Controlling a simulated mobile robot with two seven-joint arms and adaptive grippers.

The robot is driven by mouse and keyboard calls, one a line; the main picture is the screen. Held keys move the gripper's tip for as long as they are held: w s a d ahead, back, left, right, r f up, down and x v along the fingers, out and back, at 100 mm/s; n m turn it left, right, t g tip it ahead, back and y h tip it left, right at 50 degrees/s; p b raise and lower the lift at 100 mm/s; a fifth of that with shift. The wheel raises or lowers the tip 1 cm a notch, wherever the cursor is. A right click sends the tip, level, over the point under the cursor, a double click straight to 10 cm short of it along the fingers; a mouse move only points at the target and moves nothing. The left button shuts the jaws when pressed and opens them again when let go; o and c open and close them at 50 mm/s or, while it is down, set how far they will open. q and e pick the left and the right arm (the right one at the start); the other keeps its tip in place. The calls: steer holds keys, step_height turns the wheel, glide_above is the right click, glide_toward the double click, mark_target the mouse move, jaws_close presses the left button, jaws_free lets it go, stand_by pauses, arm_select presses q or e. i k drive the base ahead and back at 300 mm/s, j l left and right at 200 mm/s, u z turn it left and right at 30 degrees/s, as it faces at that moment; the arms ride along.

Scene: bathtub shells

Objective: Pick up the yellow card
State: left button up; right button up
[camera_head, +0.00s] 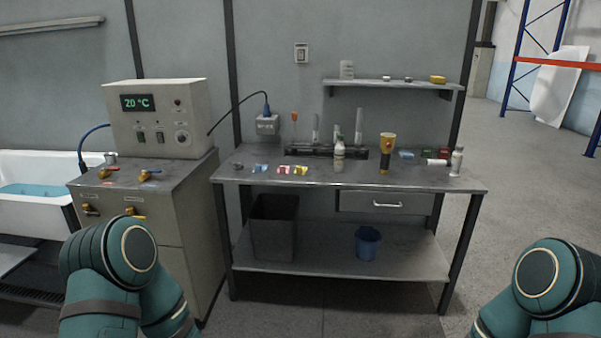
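A small flat yellow piece (301,170), which looks like the yellow card, lies on the metal workbench (350,182) left of its middle. A red-and-white piece (284,170) lies just left of it, and a blue-and-white one (261,168) further left. They are too small to make out their markings. Only upper parts of my two arms show at the lower left and lower right corners. Neither gripper is in view, and both arms are well short of the bench.
A white bottle (339,155) and a yellow-and-black flashlight (386,152) stand right of the card. A dark rack (325,152) is behind. A control cabinet (160,118) stands left. A wall shelf (392,85) hangs above the bench. Open floor lies in front.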

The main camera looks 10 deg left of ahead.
mark_target(299, 170)
steer(key=i+j+z, duration=0.35)
steer(key=i+j, duration=0.15)
steer(key=i, duration=0.3)
steer(key=i+j+z, duration=0.3)
steer(key=i+j, duration=0.45)
